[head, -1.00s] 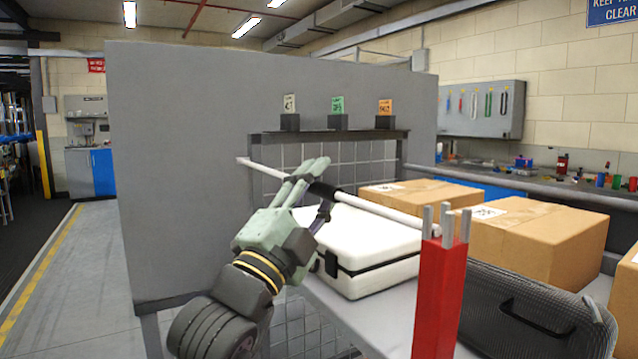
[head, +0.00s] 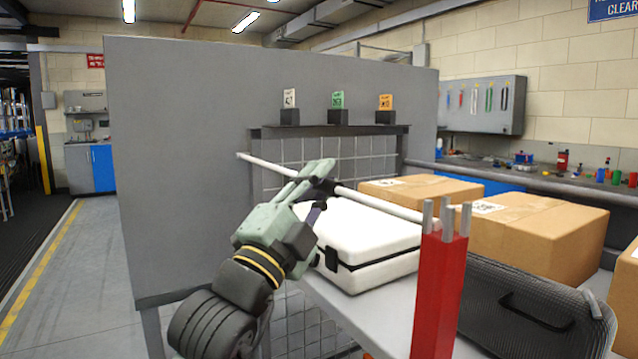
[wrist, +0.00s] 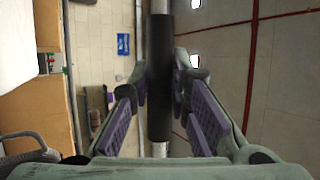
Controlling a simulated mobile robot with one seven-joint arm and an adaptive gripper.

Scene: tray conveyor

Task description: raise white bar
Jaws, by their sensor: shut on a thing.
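The white bar (head: 375,205) runs slantwise across the head view, from its free left end in front of the grey panel to the red post (head: 440,290) at the right. A black sleeve (head: 324,187) sits around its middle. My gripper (head: 322,189) is shut on the bar at this sleeve. In the wrist view the black sleeve (wrist: 160,75) stands upright between the fingers of my gripper (wrist: 160,88). The bar's right end is by the grey prongs on top of the post; whether they touch is unclear.
A white case (head: 365,245) lies below the bar on the conveyor. Cardboard boxes (head: 535,235) stand behind and to the right. A dark grey tray (head: 530,310) is right of the post. A tall grey panel (head: 180,170) stands behind my arm.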

